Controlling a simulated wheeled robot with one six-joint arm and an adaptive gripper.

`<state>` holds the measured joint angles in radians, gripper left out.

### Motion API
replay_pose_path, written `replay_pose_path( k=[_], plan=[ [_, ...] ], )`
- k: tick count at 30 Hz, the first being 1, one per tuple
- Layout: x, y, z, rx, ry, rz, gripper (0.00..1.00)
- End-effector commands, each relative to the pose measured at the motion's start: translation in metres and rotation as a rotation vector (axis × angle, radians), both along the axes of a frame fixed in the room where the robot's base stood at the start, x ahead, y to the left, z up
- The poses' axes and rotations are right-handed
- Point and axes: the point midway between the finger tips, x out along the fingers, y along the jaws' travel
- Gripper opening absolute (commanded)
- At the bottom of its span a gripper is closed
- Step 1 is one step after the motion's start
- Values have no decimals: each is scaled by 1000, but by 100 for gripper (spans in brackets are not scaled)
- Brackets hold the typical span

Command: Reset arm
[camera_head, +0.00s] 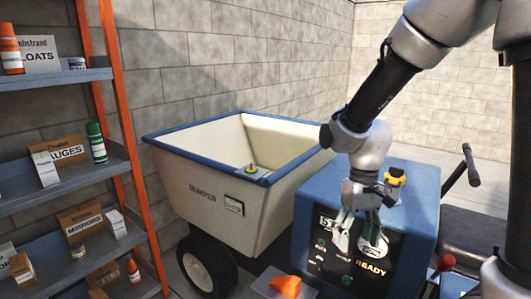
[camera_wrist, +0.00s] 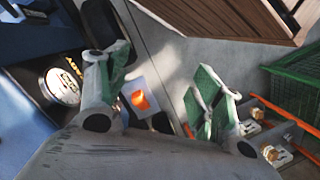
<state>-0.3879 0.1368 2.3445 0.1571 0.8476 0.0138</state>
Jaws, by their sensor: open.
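My arm comes down from the top right in the head view. My gripper (camera_head: 357,238) hangs with its fingers downward in front of the dark panel (camera_head: 345,258) of a blue machine (camera_head: 412,205). The panel carries a "READY" label and a round gauge. In the wrist view my gripper (camera_wrist: 160,85) has its two green-padded fingers spread well apart, with nothing held between them. An orange piece (camera_head: 286,286) on a pale plate lies below and left of the gripper; it also shows beyond the fingers in the wrist view (camera_wrist: 140,100).
A cream dumper tub (camera_head: 200,185) with a blue rim and black wheel stands left of the machine. A shelf rack (camera_head: 60,185) with boxes and bottles fills the left. A lever with a red knob (camera_head: 446,262) is right. A green crate (camera_wrist: 293,85) shows in the wrist view.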

Motion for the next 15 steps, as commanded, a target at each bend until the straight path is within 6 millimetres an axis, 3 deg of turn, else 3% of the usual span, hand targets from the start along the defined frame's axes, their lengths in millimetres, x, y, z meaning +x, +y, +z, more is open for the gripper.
replay_pose_path(
  k=[1,6,10,15],
  plan=[
    [-10,-19,22,-3,-27,0,66],
    [-48,-75,75,-29,-130,-27,66],
    [-69,-106,106,-33,-268,-83,66],
    [-90,-130,140,-17,-449,-179,66]
  ],
)
